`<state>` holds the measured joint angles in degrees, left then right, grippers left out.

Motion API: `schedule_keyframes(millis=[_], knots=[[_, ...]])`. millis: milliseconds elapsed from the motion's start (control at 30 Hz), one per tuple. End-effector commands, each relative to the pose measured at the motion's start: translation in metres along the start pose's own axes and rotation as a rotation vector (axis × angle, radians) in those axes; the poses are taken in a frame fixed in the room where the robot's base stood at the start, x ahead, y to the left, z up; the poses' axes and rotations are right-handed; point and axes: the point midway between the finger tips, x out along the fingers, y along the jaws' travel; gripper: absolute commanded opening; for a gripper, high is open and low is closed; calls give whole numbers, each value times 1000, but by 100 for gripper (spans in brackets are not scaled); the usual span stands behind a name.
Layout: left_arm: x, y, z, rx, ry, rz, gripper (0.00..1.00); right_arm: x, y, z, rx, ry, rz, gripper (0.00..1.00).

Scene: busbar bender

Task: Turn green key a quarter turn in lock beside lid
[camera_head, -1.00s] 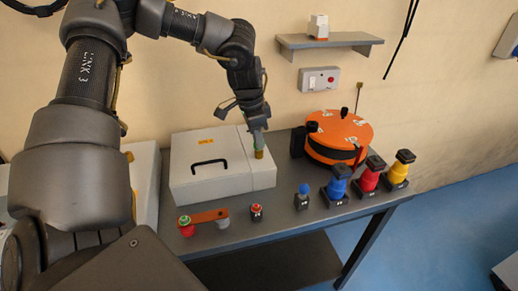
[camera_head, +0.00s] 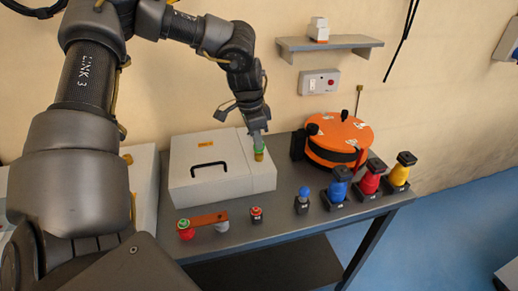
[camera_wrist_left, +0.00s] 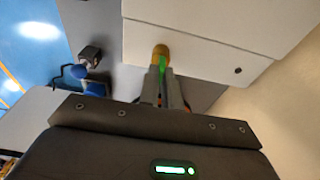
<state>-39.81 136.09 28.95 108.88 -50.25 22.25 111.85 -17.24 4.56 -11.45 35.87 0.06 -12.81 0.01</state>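The green key (camera_head: 259,148) stands at the yellow lock (camera_head: 259,156) on the right part of the white box, beside the lid with the black handle (camera_head: 209,165). My left gripper (camera_head: 257,138) reaches down onto the key from above. In the left wrist view, the two fingers (camera_wrist_left: 166,85) are closed around the green key (camera_wrist_left: 162,66), with the yellow lock (camera_wrist_left: 160,51) just beyond their tips. How far the key has turned cannot be told. My right gripper is in neither view.
An orange round device (camera_head: 339,138) stands right of the box. Blue, red and yellow knobbed pieces (camera_head: 370,180) stand along the table's right side. An orange bar (camera_head: 208,219) and small buttons lie in front. A wall shelf (camera_head: 330,46) hangs behind.

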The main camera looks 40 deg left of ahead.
Motion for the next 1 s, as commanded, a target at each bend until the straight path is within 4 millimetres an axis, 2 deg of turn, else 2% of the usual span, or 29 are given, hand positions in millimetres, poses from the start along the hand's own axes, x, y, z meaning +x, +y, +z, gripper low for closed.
schedule_keyframes(millis=[167,400,500,867,1000], knots=[[2,-1,0,66,1,8,0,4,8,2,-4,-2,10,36],[1,-2,0,399,0,59,0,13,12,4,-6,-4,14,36],[1,-2,0,476,-1,72,0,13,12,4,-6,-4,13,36],[1,-2,0,513,-1,78,0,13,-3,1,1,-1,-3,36],[1,-3,-1,678,-3,103,0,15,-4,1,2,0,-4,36]])
